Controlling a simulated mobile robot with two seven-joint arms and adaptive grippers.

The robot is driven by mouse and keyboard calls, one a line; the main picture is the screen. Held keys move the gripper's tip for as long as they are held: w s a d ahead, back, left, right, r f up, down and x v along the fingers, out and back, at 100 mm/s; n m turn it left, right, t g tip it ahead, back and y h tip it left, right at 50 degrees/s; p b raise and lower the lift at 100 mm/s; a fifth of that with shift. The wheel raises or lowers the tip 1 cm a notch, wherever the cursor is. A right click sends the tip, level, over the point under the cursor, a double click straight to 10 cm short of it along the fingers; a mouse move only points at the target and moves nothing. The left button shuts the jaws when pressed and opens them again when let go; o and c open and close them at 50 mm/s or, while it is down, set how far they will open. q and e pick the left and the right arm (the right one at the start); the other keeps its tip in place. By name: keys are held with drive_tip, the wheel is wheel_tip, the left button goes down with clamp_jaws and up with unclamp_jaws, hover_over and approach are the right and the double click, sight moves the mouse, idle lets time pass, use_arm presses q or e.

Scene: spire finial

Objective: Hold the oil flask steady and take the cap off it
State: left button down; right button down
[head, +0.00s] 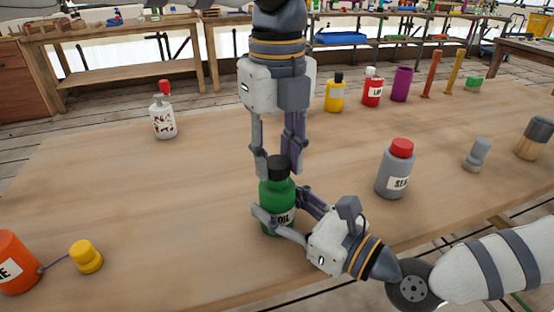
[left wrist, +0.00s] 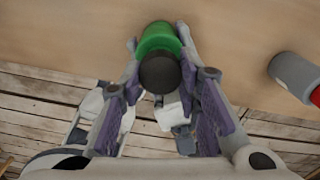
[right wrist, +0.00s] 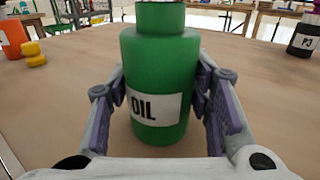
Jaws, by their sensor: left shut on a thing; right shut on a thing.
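The green oil flask (head: 278,198) stands upright on the wooden table, its white OIL label partly covered in the head view. It fills the middle of the right wrist view (right wrist: 155,75). My right gripper (head: 279,212) comes in low from the right and is shut on the flask's body, one finger on each side. The black cap (head: 278,167) sits on top of the flask; it also shows in the left wrist view (left wrist: 160,73). My left gripper (head: 279,170) points straight down from above and is shut on the cap. The cap is out of frame in the right wrist view.
A grey bottle with a red cap (head: 394,172) stands to the right. An orange bottle (head: 15,262) and a yellow cap-like piece (head: 86,257) are at the front left. A white bottle (head: 163,118) stands at the back left. Several other containers line the back right.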

sight(277, 162)
use_arm(q)
drive_tip(key=shift+r, duration=0.25)
drive_tip(key=shift+r, duration=2)
use_arm(e)
drive_tip(key=c, duration=0.7)
unclamp_jaws()
drive_tip(key=v, duration=1.1)
drive_tip(key=shift+d, duration=0.15)
drive_tip(key=shift+s+d, duration=0.25)
drive_tip(key=shift+s, duration=0.1)
